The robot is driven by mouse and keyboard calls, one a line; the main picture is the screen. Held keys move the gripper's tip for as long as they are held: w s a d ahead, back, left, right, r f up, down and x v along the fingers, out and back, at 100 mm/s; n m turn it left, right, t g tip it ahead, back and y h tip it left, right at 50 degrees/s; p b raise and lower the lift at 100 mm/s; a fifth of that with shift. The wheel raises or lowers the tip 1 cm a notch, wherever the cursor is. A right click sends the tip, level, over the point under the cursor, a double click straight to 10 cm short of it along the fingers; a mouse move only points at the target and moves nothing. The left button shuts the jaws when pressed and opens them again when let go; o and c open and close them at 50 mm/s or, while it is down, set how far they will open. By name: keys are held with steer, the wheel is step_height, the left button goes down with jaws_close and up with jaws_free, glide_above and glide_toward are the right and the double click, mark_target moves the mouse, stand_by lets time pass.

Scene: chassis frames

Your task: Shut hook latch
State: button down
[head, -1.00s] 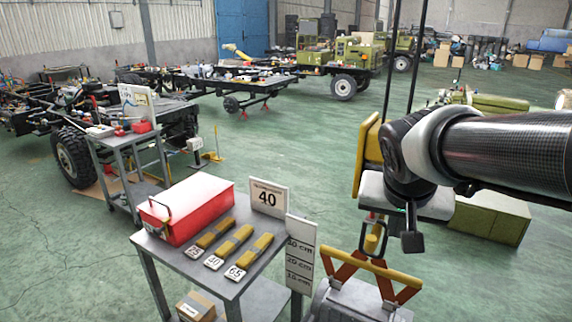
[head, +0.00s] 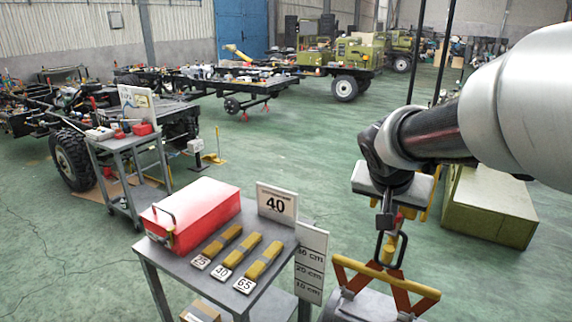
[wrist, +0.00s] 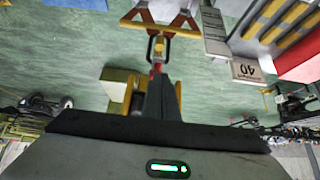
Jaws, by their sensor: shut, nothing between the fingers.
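The dark crane hook (head: 388,252) hangs under the yellow hook block (head: 426,203), which is mostly hidden behind my arm. The hook carries a yellow lifting beam (head: 385,274). A small red and yellow part, perhaps the latch, shows at the hook; in the wrist view the red bit (wrist: 154,69) is beside my fingers. My gripper (head: 384,222) is shut and empty, pointing down just above the hook's opening, overlapping it in the picture. The wrist view also shows the hook (wrist: 170,46) just beyond my fingers (wrist: 160,95). I cannot tell contact or whether the latch is shut.
A grey drum (head: 365,306) hangs or stands below the beam on orange links. Left is a grey cart (head: 215,285) with a red toolbox (head: 195,212), yellow slings and a "40" sign (head: 277,203). A green crate (head: 490,205) stands behind right. Open floor lies beyond.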

steer(key=x, duration=0.9)
steer(key=shift+f, duration=0.2)
steer(key=shift+f, duration=0.1)
steer(key=b, duration=0.3)
steer(key=shift+s+a+f+b, duration=0.1)
steer(key=shift+f+b, duration=0.2)
steer(key=shift+f, duration=0.1)
